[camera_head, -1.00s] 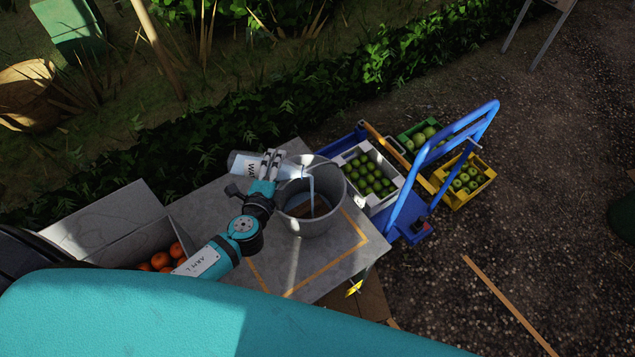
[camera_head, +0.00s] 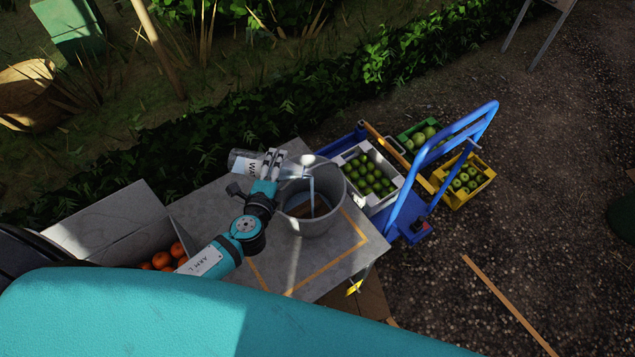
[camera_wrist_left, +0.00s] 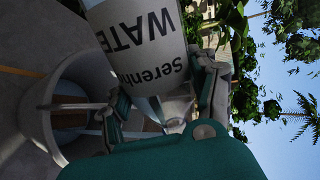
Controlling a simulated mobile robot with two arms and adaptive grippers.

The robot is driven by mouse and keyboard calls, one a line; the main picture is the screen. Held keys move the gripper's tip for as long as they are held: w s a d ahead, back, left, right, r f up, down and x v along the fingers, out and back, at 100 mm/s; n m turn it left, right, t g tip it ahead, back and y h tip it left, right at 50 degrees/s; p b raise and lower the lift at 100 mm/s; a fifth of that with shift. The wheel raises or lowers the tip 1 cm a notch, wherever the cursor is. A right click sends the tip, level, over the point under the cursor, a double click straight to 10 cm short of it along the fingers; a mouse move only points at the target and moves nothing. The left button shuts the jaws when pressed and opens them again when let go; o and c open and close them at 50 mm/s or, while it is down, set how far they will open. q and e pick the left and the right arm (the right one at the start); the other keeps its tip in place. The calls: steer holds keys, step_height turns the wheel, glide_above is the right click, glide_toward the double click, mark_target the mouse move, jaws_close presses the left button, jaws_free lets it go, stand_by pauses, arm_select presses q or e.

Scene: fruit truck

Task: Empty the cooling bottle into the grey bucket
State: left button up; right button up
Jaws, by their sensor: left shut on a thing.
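The cooling bottle (camera_head: 243,162) is clear with a white label and lies tilted on its side, its mouth toward the grey bucket (camera_head: 330,225). A pale stream runs from its mouth down into the bucket. The bucket stands on the grey table, with some liquid visible inside. My left gripper (camera_head: 270,165) is shut on the bottle, just left of the bucket's rim. In the left wrist view the bottle's label (camera_wrist_left: 145,45) reads upside down between the fingers, and the bucket (camera_wrist_left: 40,125) shows at the left. My right gripper is out of view.
The grey table (camera_head: 215,215) has an orange outline. A box of oranges (camera_head: 100,225) stands at the left. A blue trolley (camera_head: 405,215) with a white crate of green fruit (camera_head: 395,195) stands close to the right. Hedge lies behind.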

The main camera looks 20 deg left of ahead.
arm_select(q)
steer(key=shift+d+r+m+y+p, duration=0.25)
steer(key=shift+r+m+y+p, duration=0.15)
steer(key=shift+r+m+p, duration=0.5)
stand_by(1.1)
